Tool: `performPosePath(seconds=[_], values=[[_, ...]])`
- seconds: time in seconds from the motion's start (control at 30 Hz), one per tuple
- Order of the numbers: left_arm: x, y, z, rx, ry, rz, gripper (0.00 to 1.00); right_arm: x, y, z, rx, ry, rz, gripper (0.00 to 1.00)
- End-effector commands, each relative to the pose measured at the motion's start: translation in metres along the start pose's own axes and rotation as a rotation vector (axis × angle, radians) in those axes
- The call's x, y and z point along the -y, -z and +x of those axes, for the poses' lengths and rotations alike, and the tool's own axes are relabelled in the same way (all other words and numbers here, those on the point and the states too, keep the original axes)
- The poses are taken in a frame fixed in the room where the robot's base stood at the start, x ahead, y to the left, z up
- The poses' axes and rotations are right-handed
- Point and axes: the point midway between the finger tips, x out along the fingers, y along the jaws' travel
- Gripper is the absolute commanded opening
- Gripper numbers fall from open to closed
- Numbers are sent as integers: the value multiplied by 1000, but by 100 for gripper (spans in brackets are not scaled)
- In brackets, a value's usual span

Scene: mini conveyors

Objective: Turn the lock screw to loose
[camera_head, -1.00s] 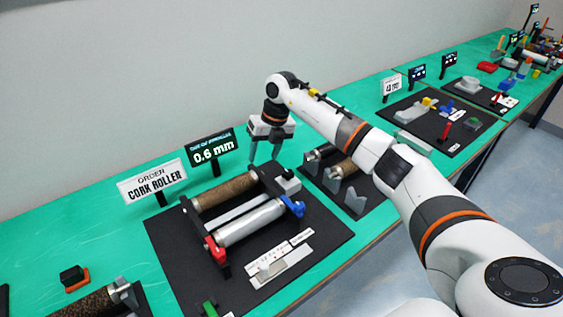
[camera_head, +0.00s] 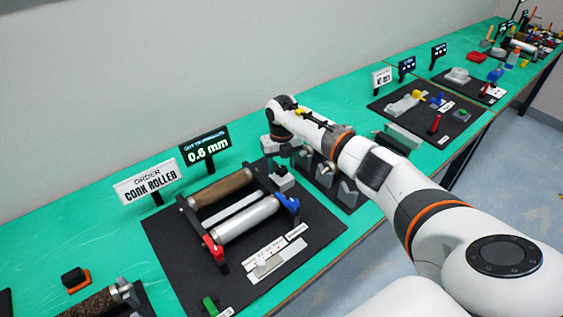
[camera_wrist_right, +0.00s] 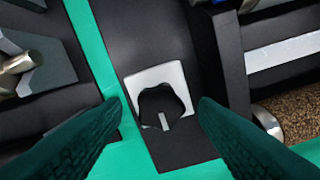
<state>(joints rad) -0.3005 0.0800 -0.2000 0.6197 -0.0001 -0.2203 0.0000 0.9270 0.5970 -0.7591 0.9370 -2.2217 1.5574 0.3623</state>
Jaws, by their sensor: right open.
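The lock screw (camera_wrist_right: 162,106) shows in the right wrist view as a black lobed knob with a light pointer mark, on a white square plate (camera_wrist_right: 142,77). The mark points towards the bottom of that picture. My right gripper (camera_wrist_right: 160,112) is open, with one dark green finger on each side of the knob and visible gaps to it. In the head view my right gripper (camera_head: 281,148) is above the far right corner of the roller station, beside a pale block (camera_head: 281,181). Its fingertips are hard to make out there. My left gripper is not in view.
The roller station has a cork roller (camera_head: 222,187) and a metal roller (camera_head: 246,220) on a black mat (camera_head: 179,262). A red lever (camera_head: 212,246) and a blue lever (camera_head: 287,203) stand at its ends. A neighbouring station (camera_head: 347,192) lies close on the right.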

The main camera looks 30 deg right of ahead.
Motion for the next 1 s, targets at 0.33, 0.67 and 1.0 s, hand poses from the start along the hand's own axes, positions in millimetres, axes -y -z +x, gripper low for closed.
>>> performPosePath(seconds=[0.33,0.67,1.0], values=[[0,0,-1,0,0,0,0,0,0,6,-1,0,0,54],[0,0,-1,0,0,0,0,0,0,6,-1,0,0,10],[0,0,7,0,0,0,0,0,0,8,-1,-1,-64,10]])
